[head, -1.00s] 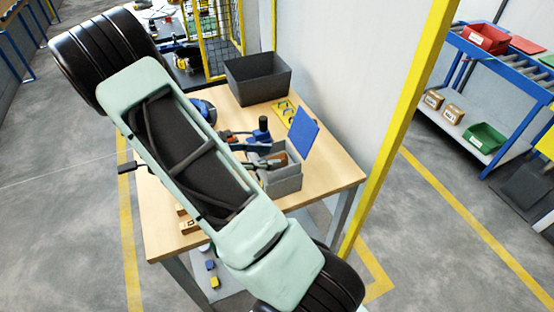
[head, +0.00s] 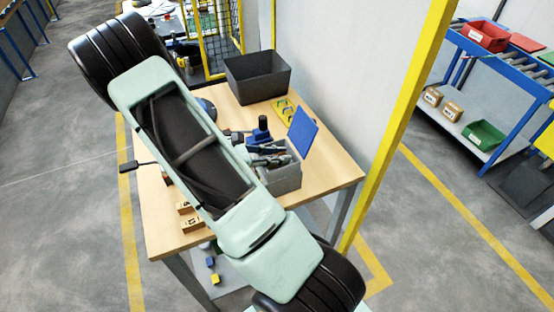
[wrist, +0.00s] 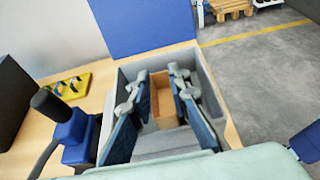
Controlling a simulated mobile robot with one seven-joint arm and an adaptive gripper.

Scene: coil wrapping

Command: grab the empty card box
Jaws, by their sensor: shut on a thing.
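The card box (wrist: 163,103) is brown, open-topped and empty inside. It sits inside the grey bin (wrist: 203,140) in the wrist view. My gripper (wrist: 163,88) reaches down into the bin, one dark blue finger on each side of the card box, shut on it. In the head view my gripper (head: 268,158) is inside the grey bin (head: 287,181) on the wooden table (head: 325,178). The card box is hidden there.
A blue panel (head: 302,130) stands at the bin's far side. A blue device with a black knob (head: 262,132) stands close beside the bin. A black crate (head: 258,80) and a yellow holder (head: 284,110) are behind. A yellow post (head: 392,130) rises at right.

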